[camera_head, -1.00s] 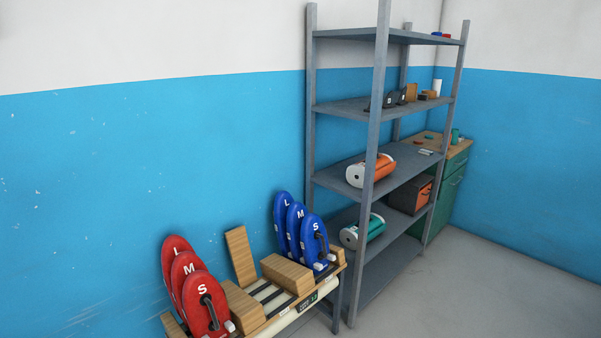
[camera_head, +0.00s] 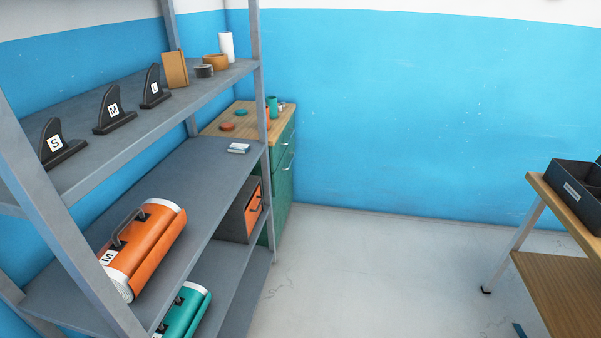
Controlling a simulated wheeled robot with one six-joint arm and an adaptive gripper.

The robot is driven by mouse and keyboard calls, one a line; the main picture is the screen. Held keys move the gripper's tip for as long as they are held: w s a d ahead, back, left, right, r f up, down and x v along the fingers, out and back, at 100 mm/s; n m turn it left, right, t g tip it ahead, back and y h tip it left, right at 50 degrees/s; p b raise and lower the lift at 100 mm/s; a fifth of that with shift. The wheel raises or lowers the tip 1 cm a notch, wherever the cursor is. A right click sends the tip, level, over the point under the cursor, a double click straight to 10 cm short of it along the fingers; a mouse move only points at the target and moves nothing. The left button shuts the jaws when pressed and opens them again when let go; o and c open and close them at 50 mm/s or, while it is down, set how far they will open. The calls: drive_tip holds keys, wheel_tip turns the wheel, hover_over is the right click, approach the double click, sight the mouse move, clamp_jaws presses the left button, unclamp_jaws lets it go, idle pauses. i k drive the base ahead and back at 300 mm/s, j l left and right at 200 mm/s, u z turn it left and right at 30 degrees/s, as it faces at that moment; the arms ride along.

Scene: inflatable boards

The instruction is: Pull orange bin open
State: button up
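The orange bin (camera_head: 254,207) is a dark grey box with an orange front, on a lower level of the grey metal shelf unit. It sits at the unit's far end, below the shelf with the orange roll. Its orange front faces right, toward the open floor, and a small handle shows on it. It looks shut. The shelf above and the near part of the unit hide some of it. My gripper is not in view.
The grey shelf (camera_head: 190,185) holds an orange roll (camera_head: 146,245) marked M; a teal roll (camera_head: 185,312) lies below. A green cabinet (camera_head: 284,180) stands behind. A wooden table (camera_head: 570,225) with a dark tray (camera_head: 580,188) is at right. The floor (camera_head: 370,265) between is clear.

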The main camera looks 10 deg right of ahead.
sight(253, 208)
drive_tip(key=i+l, duration=0.15)
drive_tip(key=i, duration=0.25)
drive_tip(key=i+l, duration=0.15)
drive_tip(key=i, duration=0.25)
drive_tip(key=i+l, duration=0.15)
drive_tip(key=i, duration=0.3)
drive_tip(key=i+l+u, duration=0.1)
drive_tip(key=i, duration=0.3)
drive_tip(key=i+l+u, duration=0.35)
drive_tip(key=i+l, duration=0.2)
drive_tip(key=l, duration=0.15)
drive_tip(key=i+l+u, duration=0.2)
drive_tip(key=l, duration=0.25)
drive_tip(key=i+j, duration=0.05)
